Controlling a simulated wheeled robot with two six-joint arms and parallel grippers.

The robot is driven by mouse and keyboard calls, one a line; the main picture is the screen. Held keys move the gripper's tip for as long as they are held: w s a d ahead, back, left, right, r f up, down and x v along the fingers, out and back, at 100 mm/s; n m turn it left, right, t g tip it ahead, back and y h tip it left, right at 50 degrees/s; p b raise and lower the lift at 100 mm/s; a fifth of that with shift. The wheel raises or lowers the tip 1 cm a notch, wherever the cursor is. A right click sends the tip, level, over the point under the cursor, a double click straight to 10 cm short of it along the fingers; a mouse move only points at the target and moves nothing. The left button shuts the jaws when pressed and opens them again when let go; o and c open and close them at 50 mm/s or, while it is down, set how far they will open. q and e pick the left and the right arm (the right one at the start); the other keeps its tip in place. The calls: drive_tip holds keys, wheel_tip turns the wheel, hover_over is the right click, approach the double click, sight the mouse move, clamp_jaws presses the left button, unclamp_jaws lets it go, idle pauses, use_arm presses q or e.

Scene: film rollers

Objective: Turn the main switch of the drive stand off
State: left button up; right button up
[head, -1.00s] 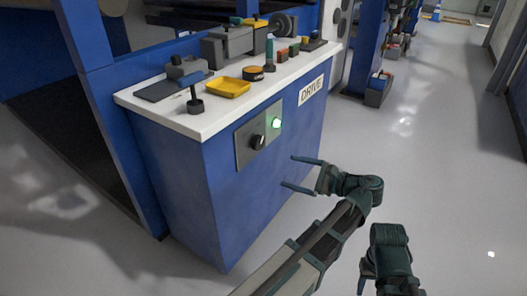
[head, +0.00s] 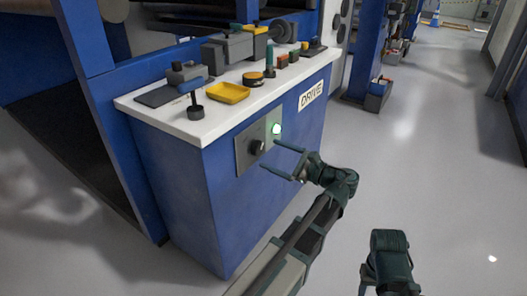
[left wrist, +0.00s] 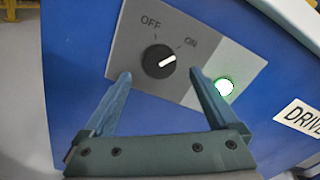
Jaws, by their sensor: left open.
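The main switch is a black round knob (head: 256,147) on a grey plate (head: 243,158) on the front of the blue drive stand (head: 190,195). In the left wrist view the knob (left wrist: 159,61) has a white pointer line aimed up and right, towards ON; OFF is marked at its upper left. A green lamp (head: 276,128) beside it is lit. My left gripper (head: 283,156) is open and empty, its fingertips in front of the plate, just short of the knob and below it in the wrist view. My right gripper (head: 366,281) is low at the right, away from the stand; its fingers show poorly.
The stand's white top (head: 180,124) bears a yellow tray (head: 228,93), a lever (head: 195,105) and several small tools. A DRIVE label (head: 311,92) is right of the lamp. Grey floor to the right is clear.

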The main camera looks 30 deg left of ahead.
sight(261, 150)
use_arm(q)
drive_tip(key=shift+w+a, duration=0.15)
drive_tip(key=shift+a, duration=2)
drive_tip(key=c, duration=1.4)
drive_tip(key=shift+n, duration=0.3)
drive_tip(key=n, duration=0.6)
drive_tip(key=shift+n, duration=0.3)
drive_tip(key=n, duration=0.6)
drive_tip(key=shift+r+n, duration=0.1)
drive_tip(key=shift+n, duration=0.2)
